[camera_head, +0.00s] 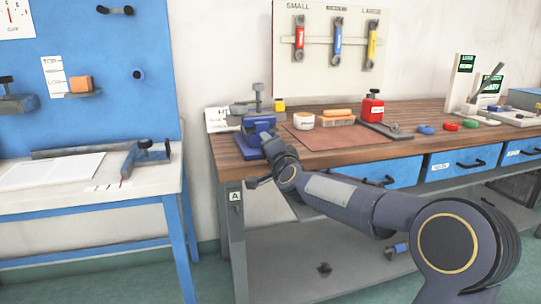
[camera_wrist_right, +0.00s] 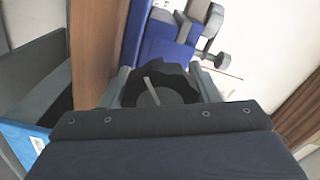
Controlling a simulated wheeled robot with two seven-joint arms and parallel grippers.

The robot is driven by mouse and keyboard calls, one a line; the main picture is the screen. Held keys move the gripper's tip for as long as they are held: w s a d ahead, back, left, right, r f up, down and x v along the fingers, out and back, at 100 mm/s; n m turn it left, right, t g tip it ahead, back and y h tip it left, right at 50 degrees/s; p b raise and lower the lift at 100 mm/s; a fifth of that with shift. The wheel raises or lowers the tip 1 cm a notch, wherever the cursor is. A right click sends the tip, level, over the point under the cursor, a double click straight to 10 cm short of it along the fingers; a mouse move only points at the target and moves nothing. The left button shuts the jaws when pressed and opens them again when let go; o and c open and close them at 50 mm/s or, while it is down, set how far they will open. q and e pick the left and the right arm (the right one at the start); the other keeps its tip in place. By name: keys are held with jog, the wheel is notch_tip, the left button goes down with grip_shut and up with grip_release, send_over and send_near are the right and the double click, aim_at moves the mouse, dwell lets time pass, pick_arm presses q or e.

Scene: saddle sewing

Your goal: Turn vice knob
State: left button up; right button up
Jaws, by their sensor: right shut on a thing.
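The blue vice (camera_head: 250,125) stands at the left end of the wooden workbench; its blue body (camera_wrist_right: 165,38) fills the upper middle of the right wrist view. The black vice knob (camera_wrist_right: 162,88), with a light pointer line on it, sits between the two fingers of my right gripper (camera_wrist_right: 158,80). The gripper is shut on the knob, one finger on each side. In the head view my right arm reaches across the bench front to the vice and hides the knob. My left gripper is not in view.
A white side table (camera_head: 60,195) stands left, with a gap between.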

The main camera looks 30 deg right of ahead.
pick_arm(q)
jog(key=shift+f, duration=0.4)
pick_arm(e)
jog(key=shift+m, duration=0.6)
jog(key=o, duration=0.9)
jog(key=shift+o, duration=0.5)
pick_arm(q)
jog(key=shift+b, duration=0.3)
pick_arm(e)
jog(key=shift+f, duration=0.2)
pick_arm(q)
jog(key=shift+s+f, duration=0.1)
pick_arm(e)
jog(key=shift+s, duration=0.1)
